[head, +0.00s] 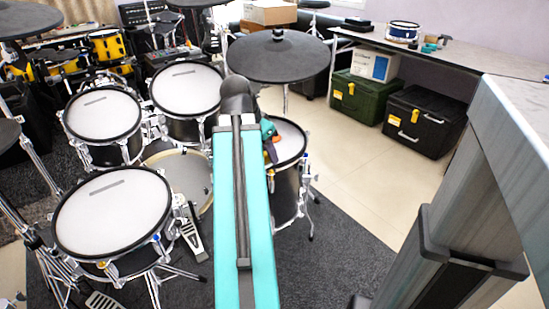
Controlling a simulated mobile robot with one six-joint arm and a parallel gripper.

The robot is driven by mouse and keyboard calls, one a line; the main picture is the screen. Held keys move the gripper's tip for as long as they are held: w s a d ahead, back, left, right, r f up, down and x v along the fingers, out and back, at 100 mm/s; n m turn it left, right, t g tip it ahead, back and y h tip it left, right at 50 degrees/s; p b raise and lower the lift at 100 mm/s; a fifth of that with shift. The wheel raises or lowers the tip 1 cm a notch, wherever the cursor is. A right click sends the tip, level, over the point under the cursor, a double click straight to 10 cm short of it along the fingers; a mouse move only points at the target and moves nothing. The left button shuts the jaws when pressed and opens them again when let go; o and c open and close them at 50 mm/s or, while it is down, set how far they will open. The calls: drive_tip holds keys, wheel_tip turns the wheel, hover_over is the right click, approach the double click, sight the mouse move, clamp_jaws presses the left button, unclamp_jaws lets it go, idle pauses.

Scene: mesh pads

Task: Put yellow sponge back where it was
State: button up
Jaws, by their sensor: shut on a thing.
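My arm's teal link rises through the middle of the head view and hides part of the scene. Beyond its dark elbow, a small part of my wrist and gripper (269,143) shows in front of the drum at the right of the kit. A small orange-yellow patch there looks like the yellow sponge (271,153), with my gripper shut on it. Most of the fingers and the sponge are hidden or too small to make out. I cannot tell whether the sponge touches the drum (288,142) behind it.
Several white-topped drums (103,113) and a black cymbal pad (279,56) on stands surround my arm. At the right, a long desk (470,60) carries a blue drum (403,32) and small items. Green (366,97) and black (424,120) cases sit below. Open floor (350,160) lies between.

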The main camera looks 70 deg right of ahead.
drive_tip(key=shift+m+g, duration=0.3)
drive_tip(key=shift+m, duration=0.4)
drive_tip(key=s, duration=0.2)
drive_tip(key=s+f+b, duration=0.1)
drive_tip(key=s, duration=0.1)
drive_tip(key=shift+d, duration=0.4)
drive_tip(key=shift+w+d+r+p, duration=0.2)
drive_tip(key=shift+d+p, duration=0.2)
drive_tip(key=shift+p, duration=1.4)
drive_tip(key=p, duration=0.4)
drive_tip(key=d+p, duration=0.1)
drive_tip(key=p, duration=0.4)
drive_tip(key=shift+w+d+f, duration=0.1)
drive_tip(key=shift+w+d, duration=0.2)
drive_tip(key=shift+w, duration=0.05)
drive_tip(key=p, duration=0.2)
drive_tip(key=d+p, duration=0.1)
drive_tip(key=p, duration=0.2)
drive_tip(key=shift+w+d, duration=0.3)
drive_tip(key=shift+w, duration=0.1)
drive_tip(key=p, duration=0.3)
drive_tip(key=shift+w+d+f, duration=0.15)
drive_tip(key=shift+w+d, duration=0.05)
drive_tip(key=shift+d, duration=0.15)
